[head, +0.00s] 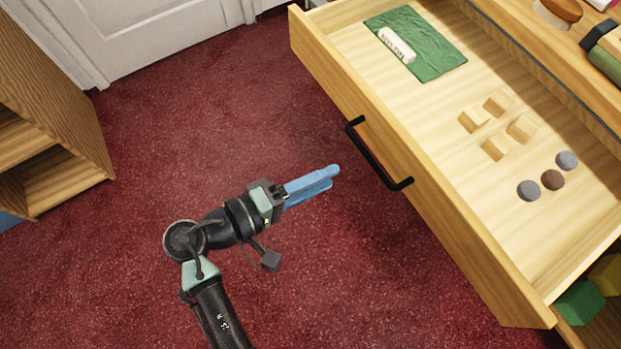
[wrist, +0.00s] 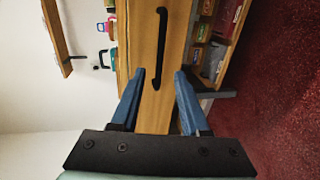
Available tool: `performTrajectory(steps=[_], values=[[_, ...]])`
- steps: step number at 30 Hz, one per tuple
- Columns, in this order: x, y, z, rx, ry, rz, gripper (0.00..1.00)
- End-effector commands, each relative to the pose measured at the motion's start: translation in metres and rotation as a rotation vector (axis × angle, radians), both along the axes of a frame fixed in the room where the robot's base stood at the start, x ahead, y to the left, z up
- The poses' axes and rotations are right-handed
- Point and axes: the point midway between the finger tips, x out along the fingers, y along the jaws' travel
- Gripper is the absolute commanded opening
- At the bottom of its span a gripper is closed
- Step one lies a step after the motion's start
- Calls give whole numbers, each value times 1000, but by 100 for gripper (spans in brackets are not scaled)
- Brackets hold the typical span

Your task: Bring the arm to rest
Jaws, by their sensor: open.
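My gripper (head: 334,177) is at the end of my arm, over the red carpet, left of the open drawer's front. Its blue fingers point toward the drawer's black handle (head: 378,155) and stand apart from it. In the wrist view my gripper (wrist: 158,75) shows two blue fingers spread with nothing between them. The handle (wrist: 160,48) appears beyond the fingertips there, on the wooden drawer front (wrist: 148,115).
A wooden shelf (head: 60,90) stands at left, a white door (head: 150,40) behind. Carpet between is clear.

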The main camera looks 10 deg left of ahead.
Motion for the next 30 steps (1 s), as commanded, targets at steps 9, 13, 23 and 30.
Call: performTrajectory(steps=[9, 13, 23, 30], values=[[-12, 15, 4, 1, -1, 0, 45], [-11, 15, 4, 0, 0, 0, 45], [-11, 15, 4, 0, 0, 0, 45], [38, 15, 33, 212, -95, 40, 45]])
